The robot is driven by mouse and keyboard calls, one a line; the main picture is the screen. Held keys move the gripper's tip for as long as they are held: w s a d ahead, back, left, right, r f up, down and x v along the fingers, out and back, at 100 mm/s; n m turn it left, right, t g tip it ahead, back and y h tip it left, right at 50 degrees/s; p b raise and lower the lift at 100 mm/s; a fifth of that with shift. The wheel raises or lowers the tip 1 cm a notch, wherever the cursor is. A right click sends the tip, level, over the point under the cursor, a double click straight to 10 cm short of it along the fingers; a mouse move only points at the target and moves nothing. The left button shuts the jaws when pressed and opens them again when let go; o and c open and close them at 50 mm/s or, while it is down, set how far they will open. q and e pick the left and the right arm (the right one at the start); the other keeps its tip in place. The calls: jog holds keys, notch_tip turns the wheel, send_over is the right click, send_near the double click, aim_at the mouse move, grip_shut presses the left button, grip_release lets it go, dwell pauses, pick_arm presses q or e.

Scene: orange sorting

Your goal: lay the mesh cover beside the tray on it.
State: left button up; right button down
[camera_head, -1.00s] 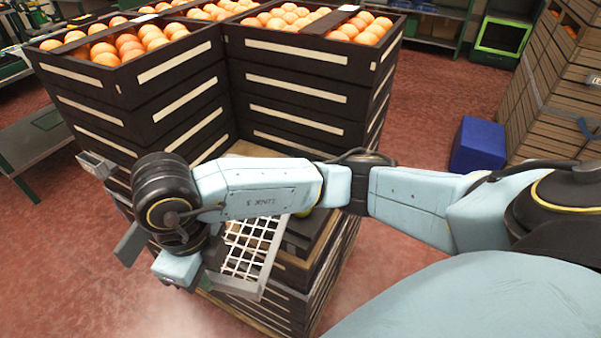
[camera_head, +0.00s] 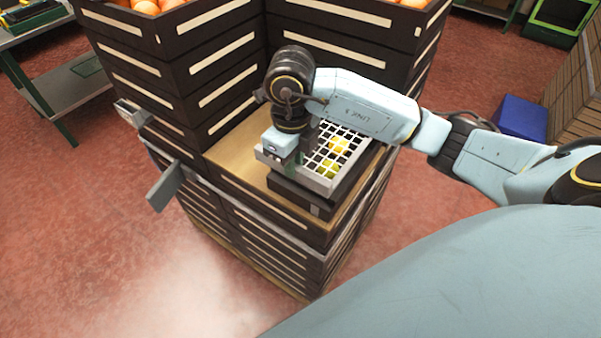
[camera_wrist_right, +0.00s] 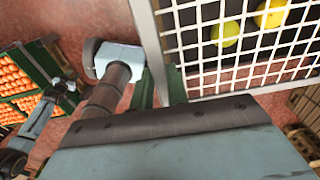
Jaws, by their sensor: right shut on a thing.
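The mesh cover, a white grid in a grey frame (camera_head: 318,183), is over a dark tray (camera_head: 297,200) on top of the crate stack. Yellow and green fruit (camera_head: 339,146) shows through the mesh. My right gripper (camera_head: 293,159) is shut on the left side of the cover's frame. In the right wrist view the mesh (camera_wrist_right: 247,75) fills the upper right, with green and yellow fruit behind it. I cannot tell whether the cover touches the tray. A blue and black arm, likely my left, shows small at the left there; its jaws are unclear.
Tall dark crates of oranges (camera_head: 215,60) stand behind and left of the tray. Bare wooden top (camera_head: 235,150) lies left of the tray. A blue box (camera_head: 520,118) stands on the floor at right.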

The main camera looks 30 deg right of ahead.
jog(key=shift+w+d, duration=0.2)
jog(key=shift+d, duration=0.3)
jog(key=shift+w+d, duration=0.15)
jog(key=shift+d, duration=0.3)
notch_tip(320, 180, down, 2)
jog(key=shift+f, duration=0.15)
notch_tip(320, 180, down, 4)
jog(key=shift+a+f, duration=0.1)
jog(key=shift+w+d+f, duration=0.1)
jog(key=shift+d+f, duration=0.1)
jog(key=shift+f, duration=0.05)
jog(key=shift+f, duration=0.45)
jog(key=c, duration=1.4)
grip_release()
jog(key=shift+o, duration=0.2)
jog(key=shift+r, duration=0.2)
